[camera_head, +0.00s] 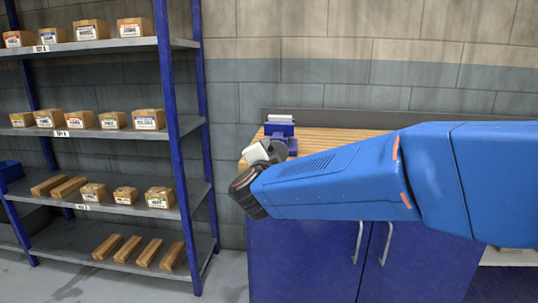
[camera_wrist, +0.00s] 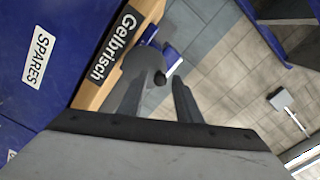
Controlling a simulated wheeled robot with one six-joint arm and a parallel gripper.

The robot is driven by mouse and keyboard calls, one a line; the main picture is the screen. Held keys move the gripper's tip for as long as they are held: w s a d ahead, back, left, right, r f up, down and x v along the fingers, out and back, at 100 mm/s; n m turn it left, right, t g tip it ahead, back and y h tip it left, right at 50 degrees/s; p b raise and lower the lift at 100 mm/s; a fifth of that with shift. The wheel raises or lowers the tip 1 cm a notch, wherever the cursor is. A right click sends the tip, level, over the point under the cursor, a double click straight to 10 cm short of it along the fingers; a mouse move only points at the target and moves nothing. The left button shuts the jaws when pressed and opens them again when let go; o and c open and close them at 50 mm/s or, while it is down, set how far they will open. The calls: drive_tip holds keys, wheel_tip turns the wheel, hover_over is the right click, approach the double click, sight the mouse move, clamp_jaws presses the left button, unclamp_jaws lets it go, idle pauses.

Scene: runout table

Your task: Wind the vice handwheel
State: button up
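The blue vice (camera_head: 280,128) stands at the left end of the wooden bench top, with a pale block at its top. Its grey round handwheel (camera_wrist: 138,66) faces my gripper in the wrist view, with a dark knob (camera_wrist: 160,77) near its rim. My gripper (camera_wrist: 158,84) has two grey fingers spread apart. The knob appears between the fingertips, with gaps on both sides; I cannot tell how deep it sits between them. In the head view, the gripper end is partly hidden by my blue arm, close in front of the vice.
The bench's wooden top (camera_head: 340,138) lies over blue cabinet doors (camera_head: 300,260). A shelf rack (camera_head: 170,80) with cardboard boxes stands to the left. A brick wall is behind.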

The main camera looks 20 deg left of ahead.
drive_tip(key=m, duration=0.6)
drive_tip(key=shift+w, duration=0.1)
drive_tip(key=shift+m, duration=3.3)
clamp_jaws()
drive_tip(key=n, duration=0.3)
drive_tip(key=shift+a+f+n, duration=0.25)
drive_tip(key=shift+a+n, duration=0.05)
drive_tip(key=shift+a, duration=0.05)
drive_tip(key=n, duration=0.3)
drive_tip(key=shift+a+f, duration=0.3)
drive_tip(key=shift+f, duration=0.05)
